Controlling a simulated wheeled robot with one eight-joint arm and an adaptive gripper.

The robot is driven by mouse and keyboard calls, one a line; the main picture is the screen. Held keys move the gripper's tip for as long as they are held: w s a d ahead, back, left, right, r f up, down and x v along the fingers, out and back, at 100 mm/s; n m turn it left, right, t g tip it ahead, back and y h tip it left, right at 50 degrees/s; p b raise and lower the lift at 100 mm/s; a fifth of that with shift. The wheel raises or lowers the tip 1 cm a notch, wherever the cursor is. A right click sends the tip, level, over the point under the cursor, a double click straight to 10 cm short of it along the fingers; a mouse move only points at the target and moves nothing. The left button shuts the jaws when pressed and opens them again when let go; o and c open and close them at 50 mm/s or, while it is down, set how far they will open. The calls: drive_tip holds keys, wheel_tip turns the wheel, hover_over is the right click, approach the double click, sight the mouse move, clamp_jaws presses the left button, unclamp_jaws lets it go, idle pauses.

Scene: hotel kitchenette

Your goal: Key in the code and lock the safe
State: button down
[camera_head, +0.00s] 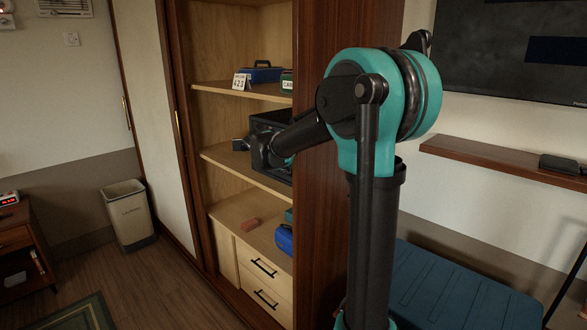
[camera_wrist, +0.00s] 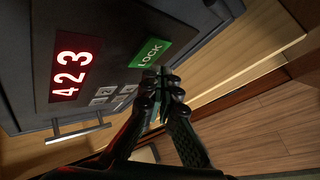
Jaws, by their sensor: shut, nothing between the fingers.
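The dark safe (camera_head: 268,119) sits on the middle shelf of the open wardrobe, mostly hidden behind my arm in the head view. In the wrist view its dark front (camera_wrist: 115,25) fills the upper left. A red display (camera_wrist: 73,75) reads 423. Several small grey keys (camera_wrist: 105,97) and a green LOCK button (camera_wrist: 150,52) are beside it. A silver bar handle (camera_wrist: 78,133) is at the lower left. My gripper (camera_wrist: 163,74) is shut and empty, its fingertips just by the LOCK button's lower edge. I cannot tell whether they touch the front.
A number card (camera_head: 241,82) and a blue case (camera_head: 263,74) stand on the shelf above. The wardrobe's side panel (camera_head: 316,210) is close to my arm. A bin (camera_head: 128,213) stands at left.

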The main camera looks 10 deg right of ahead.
drive_tip(key=shift+w+d, duration=0.1)
drive_tip(key=shift+d, duration=0.05)
drive_tip(key=shift+w+d, duration=0.15)
drive_tip(key=shift+d, duration=0.1)
drive_tip(key=shift+w+d, duration=0.2)
drive_tip(key=shift+d, duration=0.05)
idle(1.0)
drive_tip(key=shift+s+a, duration=0.1)
idle(0.3)
drive_tip(key=shift+s+a, duration=0.35)
drive_tip(key=shift+a, duration=0.15)
drive_tip(key=shift+a, duration=0.1)
drive_tip(key=s+a, duration=0.1)
drive_tip(key=a, duration=0.1)
drive_tip(key=s+a, duration=0.1)
drive_tip(key=a, duration=0.1)
drive_tip(key=shift+s, duration=0.4)
idle(0.5)
